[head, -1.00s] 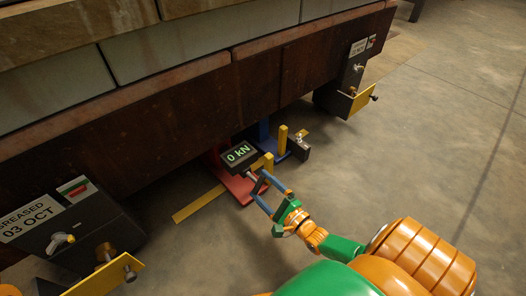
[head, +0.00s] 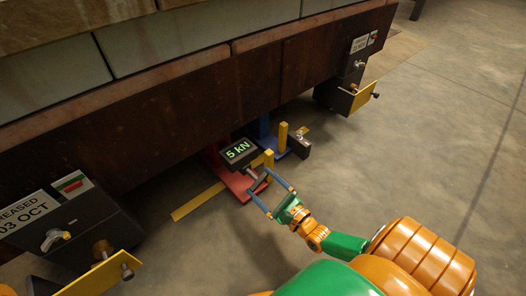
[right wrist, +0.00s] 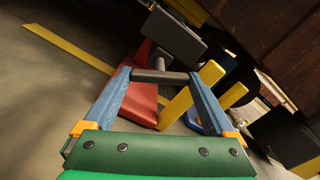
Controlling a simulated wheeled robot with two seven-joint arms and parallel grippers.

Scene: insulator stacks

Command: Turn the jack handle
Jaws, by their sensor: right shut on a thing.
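The red jack (head: 238,186) stands on the floor under the edge of the rusty beam, and its display (head: 239,150) reads "5 kN". The dark jack handle (head: 259,183) sticks out below the display. My right gripper (head: 262,184) is shut on the handle, with one blue finger at each end. In the right wrist view the handle (right wrist: 160,76) is a dark bar spanning crosswise between the two fingertips (right wrist: 159,75), with the red jack base (right wrist: 140,100) behind it. My left gripper is not in view.
A blue jack (head: 299,146) and yellow posts (head: 283,137) stand just behind the red jack. A yellow strip (head: 198,202) lies on the floor. Black blocks with yellow plates stand at left (head: 75,222) and right (head: 345,88). The rusty beam (head: 150,125) hangs low above. Floor at right is clear.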

